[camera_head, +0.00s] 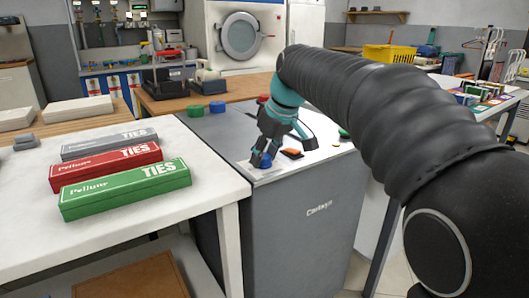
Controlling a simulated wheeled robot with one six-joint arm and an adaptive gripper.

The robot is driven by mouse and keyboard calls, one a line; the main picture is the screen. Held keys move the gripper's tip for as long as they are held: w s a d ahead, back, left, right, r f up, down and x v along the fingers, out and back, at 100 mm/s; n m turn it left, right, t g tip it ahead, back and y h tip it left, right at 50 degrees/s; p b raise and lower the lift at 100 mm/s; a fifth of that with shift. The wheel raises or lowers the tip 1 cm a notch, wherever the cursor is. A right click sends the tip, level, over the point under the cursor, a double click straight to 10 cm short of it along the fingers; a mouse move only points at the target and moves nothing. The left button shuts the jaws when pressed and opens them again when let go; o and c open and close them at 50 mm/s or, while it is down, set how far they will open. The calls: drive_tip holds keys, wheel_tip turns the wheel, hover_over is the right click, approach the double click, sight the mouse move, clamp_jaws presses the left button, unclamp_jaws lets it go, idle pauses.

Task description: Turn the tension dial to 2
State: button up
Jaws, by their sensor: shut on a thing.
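A grey cabinet machine (315,235) stands right of the white table, with a pale control panel (318,155) along its front top edge. My gripper (262,157) reaches down to the left end of this panel. It is shut on a blue knob (265,163), which shows only partly between and below the fingers. I take this to be the tension dial, but no label is readable. The dial's marks and pointer are too small or hidden to tell its setting. An orange control (292,153) sits just right of my gripper on the panel.
A green control (343,132) is farther right, partly behind my arm. Blue (195,110), green (217,106) and red (263,99) round pieces sit at the cabinet's back. Grey, red and green tie boxes (125,188) lie on the white table (205,215) at left.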

drive_tip(key=m+h, duration=0.1)
drive_tip(key=m, duration=0.1)
drive_tip(key=m+t+p, duration=0.1)
drive_tip(key=m, duration=0.2)
drive_tip(key=shift+s+a+f+h, duration=0.1)
drive_tip(key=shift+s+h, duration=0.05)
drive_tip(key=shift+h, duration=0.25)
idle(0.3)
drive_tip(key=o, duration=1.1)
drive_tip(key=shift+o, duration=0.2)
drive_tip(key=shift+s+r, duration=0.15)
drive_tip(key=shift+r, duration=0.45)
drive_tip(key=v, duration=1.1)
drive_tip(key=shift+f, duration=0.1)
